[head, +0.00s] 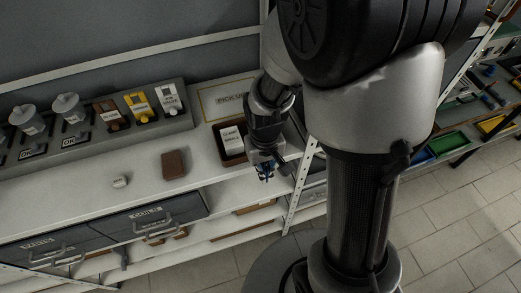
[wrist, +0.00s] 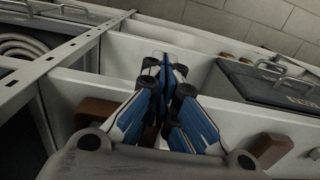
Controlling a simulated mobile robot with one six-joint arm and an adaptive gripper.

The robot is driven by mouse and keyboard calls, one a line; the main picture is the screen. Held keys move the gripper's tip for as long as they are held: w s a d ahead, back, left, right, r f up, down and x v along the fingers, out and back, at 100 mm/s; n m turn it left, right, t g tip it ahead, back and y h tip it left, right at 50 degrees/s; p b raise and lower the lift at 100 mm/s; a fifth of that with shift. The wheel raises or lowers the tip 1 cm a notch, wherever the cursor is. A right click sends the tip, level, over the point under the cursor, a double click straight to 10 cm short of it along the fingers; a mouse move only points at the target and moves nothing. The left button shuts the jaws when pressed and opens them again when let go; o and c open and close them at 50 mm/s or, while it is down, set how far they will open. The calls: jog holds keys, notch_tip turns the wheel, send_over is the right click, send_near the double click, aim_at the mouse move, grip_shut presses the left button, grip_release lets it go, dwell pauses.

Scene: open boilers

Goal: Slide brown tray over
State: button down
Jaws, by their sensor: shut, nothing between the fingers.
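In the head view a brown tray (head: 221,155) lies on the white counter below the pick-up sign, with a white item labelled clamp small in it. My arm hides its right part. My gripper (head: 265,174) is shut and empty, just right of and nearer than the tray, by the counter's front edge. In the wrist view my gripper (wrist: 165,65) has its blue and white fingers together, pointing out over the counter edge toward the shelves below. A brown piece (wrist: 95,114) shows left of the fingers; I cannot tell whether it is the tray. Contact with the tray cannot be made out.
A brown block (head: 174,164) and a small white object (head: 120,182) lie on the counter. Grey drawers (head: 150,221) sit below at left. A perforated white post (head: 303,185) stands right of my gripper. Lower shelves hold more brown items (head: 256,207). Counter space left of the tray is partly clear.

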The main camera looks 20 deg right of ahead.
jog(key=w, duration=0.2)
jog(key=w+f, duration=0.1)
jog(key=w, duration=0.1)
jog(key=shift+f, duration=0.2)
